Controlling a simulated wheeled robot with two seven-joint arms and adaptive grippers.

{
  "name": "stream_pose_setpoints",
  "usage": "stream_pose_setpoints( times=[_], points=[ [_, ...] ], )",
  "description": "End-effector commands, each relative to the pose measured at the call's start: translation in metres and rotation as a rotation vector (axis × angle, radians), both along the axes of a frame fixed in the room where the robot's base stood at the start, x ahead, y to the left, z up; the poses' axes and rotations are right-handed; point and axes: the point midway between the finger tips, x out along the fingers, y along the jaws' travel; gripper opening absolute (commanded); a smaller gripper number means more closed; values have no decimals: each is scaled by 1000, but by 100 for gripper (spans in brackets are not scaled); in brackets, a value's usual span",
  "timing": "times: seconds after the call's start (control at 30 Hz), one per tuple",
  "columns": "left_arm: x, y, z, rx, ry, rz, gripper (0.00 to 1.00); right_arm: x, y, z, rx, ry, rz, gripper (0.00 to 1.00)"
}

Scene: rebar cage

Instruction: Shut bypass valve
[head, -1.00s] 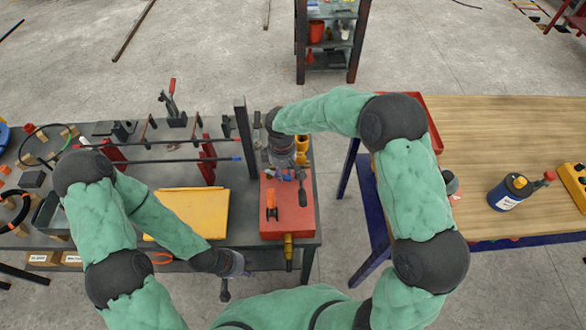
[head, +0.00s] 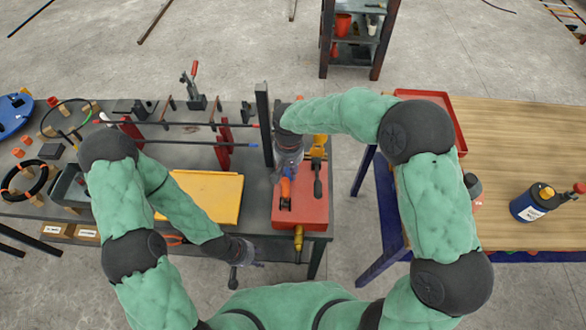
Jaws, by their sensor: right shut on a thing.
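The red block (head: 312,213) at the right end of the dark bench carries an orange lever handle (head: 285,201), a dark lever (head: 317,188) and yellow fittings, one at its front (head: 299,239) and one behind (head: 318,147). No label shows which is the bypass valve. My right gripper (head: 286,174) reaches down over the block's left part and is shut on the upper end of the orange handle, partly hiding it. My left gripper (head: 234,277) hangs in front of the bench edge, apart from the block. Its fingers are too small to judge.
A dark upright post (head: 264,124) stands close left of my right gripper. A yellow case (head: 207,195) lies left of the block. Rods on red stands (head: 224,146) cross the bench. A wooden table (head: 520,150) stands at the right, across a gap.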

Motion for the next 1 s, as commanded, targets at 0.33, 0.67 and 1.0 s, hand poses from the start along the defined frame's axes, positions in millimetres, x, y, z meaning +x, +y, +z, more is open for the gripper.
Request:
stream_pose_setpoints(
  times=[0.33,0.67,1.0],
  points=[
    [0,0,-6,0,0,0,40,0,9,1,0,-3,-191,0],
    [0,0,-7,0,0,0,40,0,12,1,1,-4,-248,0],
    [0,0,-7,0,0,0,40,1,12,1,2,-4,-250,0]
  ],
)
